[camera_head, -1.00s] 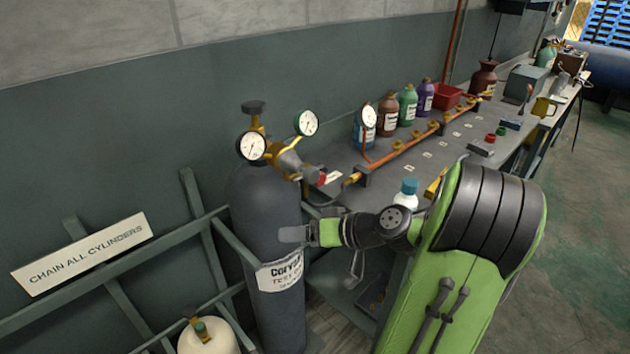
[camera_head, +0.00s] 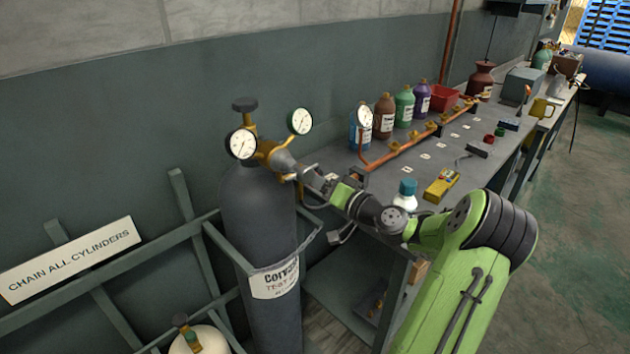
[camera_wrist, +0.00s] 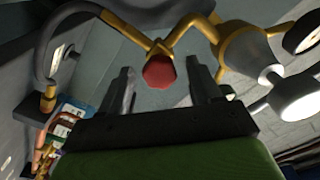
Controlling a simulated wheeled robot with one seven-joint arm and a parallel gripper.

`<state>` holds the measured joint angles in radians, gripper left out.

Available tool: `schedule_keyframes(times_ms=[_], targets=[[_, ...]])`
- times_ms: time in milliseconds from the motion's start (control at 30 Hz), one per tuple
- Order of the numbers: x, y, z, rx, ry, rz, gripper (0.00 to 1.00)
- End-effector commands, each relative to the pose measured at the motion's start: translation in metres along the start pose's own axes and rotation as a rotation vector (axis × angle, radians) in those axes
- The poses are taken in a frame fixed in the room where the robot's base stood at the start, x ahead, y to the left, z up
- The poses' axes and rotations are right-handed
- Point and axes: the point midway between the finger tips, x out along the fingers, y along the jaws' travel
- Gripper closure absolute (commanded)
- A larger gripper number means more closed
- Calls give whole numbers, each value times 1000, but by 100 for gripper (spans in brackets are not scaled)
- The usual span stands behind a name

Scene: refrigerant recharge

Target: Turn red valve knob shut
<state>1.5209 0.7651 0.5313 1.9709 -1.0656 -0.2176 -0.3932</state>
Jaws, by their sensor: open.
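The red valve knob (camera_wrist: 159,71) shows in the wrist view, on a brass fitting of the regulator (camera_wrist: 240,50). In the head view my gripper hides the knob. The regulator (camera_head: 266,152), with two round gauges, sits atop the tall dark grey cylinder (camera_head: 258,215). My gripper (camera_wrist: 161,67) is open, with one finger on each side of the knob in the wrist view. A gap shows between the knob and each finger. How deep the knob lies between them I cannot tell. In the head view my gripper (camera_head: 315,180) is at regulator height, right of the cylinder top.
A grey bench (camera_head: 450,150) stands behind, with a copper manifold (camera_head: 410,144), several bottles and a red bin (camera_head: 443,98). A white bottle with a blue cap (camera_head: 406,193) stands near my arm. A green rail (camera_head: 100,260) frames the cylinder. A grey hose runs beside the regulator.

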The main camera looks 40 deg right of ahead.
Motion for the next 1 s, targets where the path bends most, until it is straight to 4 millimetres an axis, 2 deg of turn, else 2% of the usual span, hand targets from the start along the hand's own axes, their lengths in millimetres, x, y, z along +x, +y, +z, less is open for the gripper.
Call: schedule_keyframes(times_ms=[133,367,467,733,1000], targets=[[14,0,0,1,0,0,37],[15,0,0,1,0,2,37],[15,0,0,1,0,2,49],[15,0,0,0,0,2,90],[15,0,0,25,-1,1,93]])
